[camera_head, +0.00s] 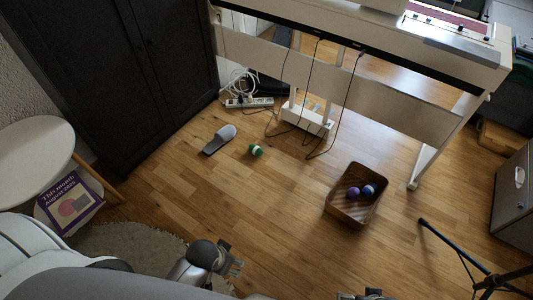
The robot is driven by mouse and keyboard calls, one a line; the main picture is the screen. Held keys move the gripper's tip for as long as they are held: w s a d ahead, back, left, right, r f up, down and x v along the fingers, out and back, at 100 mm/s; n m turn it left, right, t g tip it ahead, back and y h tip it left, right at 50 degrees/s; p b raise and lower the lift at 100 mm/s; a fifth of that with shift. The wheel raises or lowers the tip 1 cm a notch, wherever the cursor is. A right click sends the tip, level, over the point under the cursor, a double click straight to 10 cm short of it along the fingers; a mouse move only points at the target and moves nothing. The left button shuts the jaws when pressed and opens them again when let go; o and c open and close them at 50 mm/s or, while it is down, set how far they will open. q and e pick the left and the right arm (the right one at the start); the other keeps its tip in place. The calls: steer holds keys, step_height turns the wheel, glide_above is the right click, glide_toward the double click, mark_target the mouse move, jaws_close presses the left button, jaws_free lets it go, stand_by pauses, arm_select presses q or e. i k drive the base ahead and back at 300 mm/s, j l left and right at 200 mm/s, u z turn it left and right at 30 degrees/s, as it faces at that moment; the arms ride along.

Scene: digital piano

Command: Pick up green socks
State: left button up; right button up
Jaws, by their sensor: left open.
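The green socks (256,150), a small rolled green and white bundle, lie on the wooden floor near the middle of the head view. My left gripper (235,266) is low in the picture, open and empty, well apart from the socks and nearer to me. A small dark part of my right gripper (370,294) shows at the bottom edge; its fingers cannot be made out.
A brown basket (342,213) holds a purple ball and a blue ball, perhaps rolled socks. A white piano (400,95) with hanging cables and a power strip (249,102) stand behind. Open floor surrounds the socks.

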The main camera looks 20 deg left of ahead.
mark_target(255, 150)
steer(key=i+j, duration=0.25)
steer(key=i, duration=0.15)
steer(key=i+j, duration=0.2)
steer(key=i, duration=0.2)
steer(key=j+u, duration=0.05)
